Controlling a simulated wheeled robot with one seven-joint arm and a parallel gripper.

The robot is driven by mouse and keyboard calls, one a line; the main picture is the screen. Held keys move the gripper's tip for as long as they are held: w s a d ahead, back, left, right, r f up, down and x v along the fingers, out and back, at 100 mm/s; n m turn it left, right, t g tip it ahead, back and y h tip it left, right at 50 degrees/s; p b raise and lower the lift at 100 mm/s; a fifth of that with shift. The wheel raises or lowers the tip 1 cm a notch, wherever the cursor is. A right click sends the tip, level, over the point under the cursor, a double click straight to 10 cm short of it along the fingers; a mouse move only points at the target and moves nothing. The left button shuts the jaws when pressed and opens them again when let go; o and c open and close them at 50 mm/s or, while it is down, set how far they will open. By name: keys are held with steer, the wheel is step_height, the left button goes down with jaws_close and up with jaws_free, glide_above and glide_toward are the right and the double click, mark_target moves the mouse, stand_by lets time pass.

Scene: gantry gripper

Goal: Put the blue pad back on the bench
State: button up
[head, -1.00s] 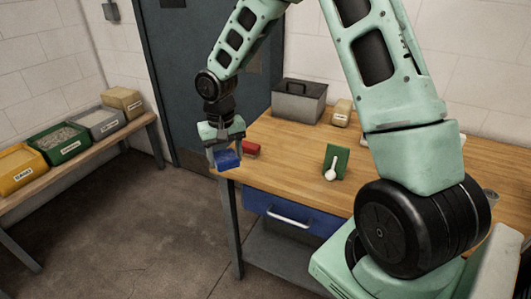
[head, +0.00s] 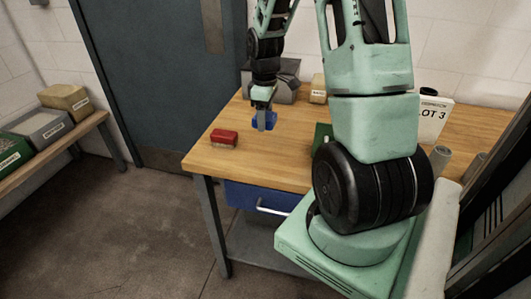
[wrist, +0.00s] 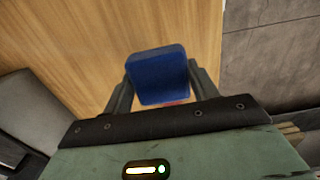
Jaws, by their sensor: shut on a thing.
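The blue pad (wrist: 158,77) is between the two fingers of my gripper (wrist: 161,92) in the wrist view. In the head view the blue pad (head: 257,126) shows at the lower end of my gripper (head: 265,122), over the wooden bench (head: 270,165). My gripper is shut on the pad. I cannot tell whether the pad touches the bench top or hangs just above it. The bench's wood also shows behind the pad in the wrist view (wrist: 85,40).
A red block (head: 224,138) lies near the bench's left edge. A grey metal box (head: 285,84) and a small tan pack (head: 318,90) stand at the back. A green item (head: 322,133) is partly hidden by my arm. The front left bench top is clear.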

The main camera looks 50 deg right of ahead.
mark_target(266, 151)
step_height(266, 151, down, 10)
steer(key=shift+s+r+p, duration=0.1)
steer(key=shift+p, duration=0.4)
steer(key=o, duration=0.9)
steer(key=shift+o, duration=0.2)
